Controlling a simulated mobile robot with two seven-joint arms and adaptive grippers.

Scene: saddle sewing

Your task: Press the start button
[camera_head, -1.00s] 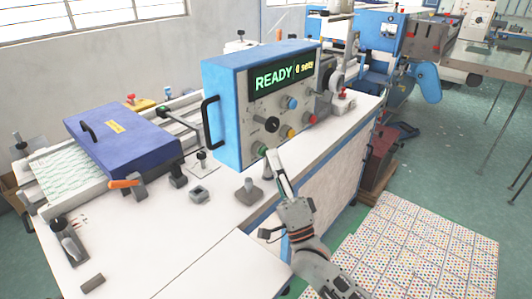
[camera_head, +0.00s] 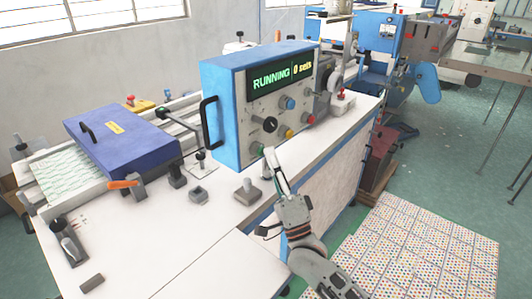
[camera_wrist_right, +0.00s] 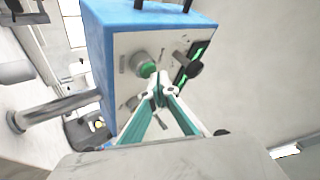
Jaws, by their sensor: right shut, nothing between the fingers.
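The blue control box (camera_head: 225,110) stands on the white machine table, and its screen (camera_head: 282,76) reads "RUNNING" and "0 sets". The green start button is low on the box's front panel, at its left; it shows in the right wrist view (camera_wrist_right: 147,70). My right gripper (camera_head: 269,153) is shut and empty, with its fingertips right at the green button. In the right wrist view the closed fingertips (camera_wrist_right: 158,91) lie just beside the button in the picture; I cannot tell whether they touch it. My left gripper is not in view.
A black knob (camera_head: 270,125) and blue, red and yellow buttons share the panel. A black handle (camera_head: 209,122) juts from the box's left side. A blue-lidded unit (camera_head: 125,140) and several small fixtures stand on the table. A dotted mat (camera_head: 410,250) lies on the floor.

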